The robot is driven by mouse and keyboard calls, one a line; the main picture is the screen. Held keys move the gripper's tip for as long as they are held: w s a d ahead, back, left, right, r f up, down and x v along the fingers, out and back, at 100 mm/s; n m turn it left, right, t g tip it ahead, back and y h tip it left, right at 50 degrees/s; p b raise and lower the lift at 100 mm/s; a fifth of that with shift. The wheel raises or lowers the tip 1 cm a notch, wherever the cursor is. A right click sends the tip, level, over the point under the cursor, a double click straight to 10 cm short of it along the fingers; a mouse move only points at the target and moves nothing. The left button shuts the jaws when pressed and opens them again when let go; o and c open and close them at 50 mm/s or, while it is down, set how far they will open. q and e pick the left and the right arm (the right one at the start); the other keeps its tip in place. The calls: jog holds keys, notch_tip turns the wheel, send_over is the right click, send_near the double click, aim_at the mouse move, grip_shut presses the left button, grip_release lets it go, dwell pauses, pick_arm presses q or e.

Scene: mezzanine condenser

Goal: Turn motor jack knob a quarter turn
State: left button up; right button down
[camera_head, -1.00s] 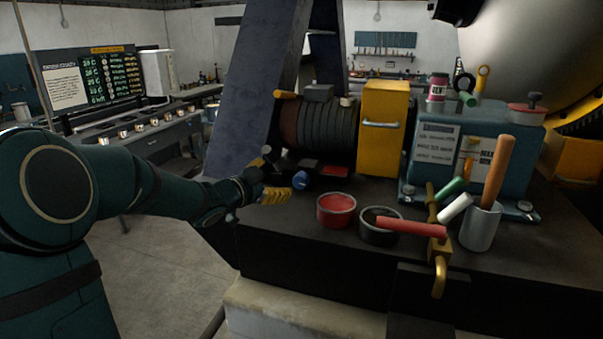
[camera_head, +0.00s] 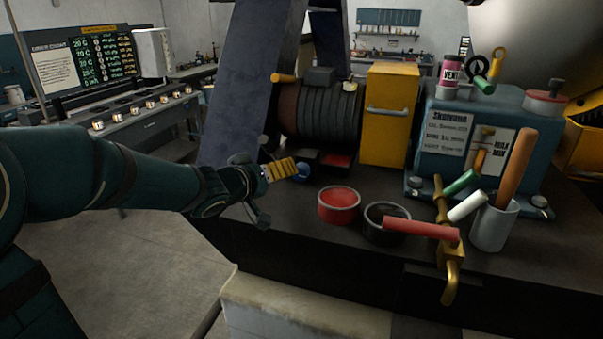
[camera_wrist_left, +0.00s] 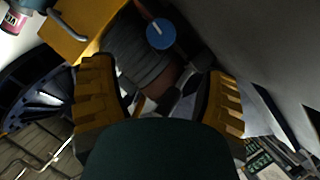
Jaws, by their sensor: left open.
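A round blue knob (camera_head: 302,172) with a white pointer line sits at the front of the ribbed motor (camera_head: 318,108). In the left wrist view the blue knob (camera_wrist_left: 160,33) shows whole, ahead of and between the finger directions. My left gripper (camera_head: 283,169) is just left of the knob in the head view and partly covers it. In the left wrist view its two yellow ridged fingers (camera_wrist_left: 162,72) are spread wide with nothing between them. The knob looks apart from both fingers. My right gripper is in neither view.
A red-filled bowl (camera_head: 339,205), a dark bowl (camera_head: 386,226), a brass bar fitting with a red handle (camera_head: 424,229) and a grey cup (camera_head: 492,228) stand right of the gripper. A yellow box (camera_head: 389,115) and a slanted dark beam (camera_head: 240,85) flank the motor.

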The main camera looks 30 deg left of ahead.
aim_at(301, 171)
pick_arm(q)
jog(key=b+x, duration=0.3)
jog(key=x, duration=0.6)
jog(key=shift+w+f, duration=0.2)
jog(key=shift+w, duration=0.1)
jog(key=shift+x, duration=0.75)
jog(key=shift+r, duration=0.1)
jog(key=c, duration=1.2)
jog(key=n+p, duration=0.1)
jog(key=p, duration=0.2)
jog(key=shift+r+p, duration=0.15)
jog(key=shift+p, duration=0.15)
jog(key=shift+t+h+p, duration=0.3)
jog(key=shift+h+p, duration=0.1)
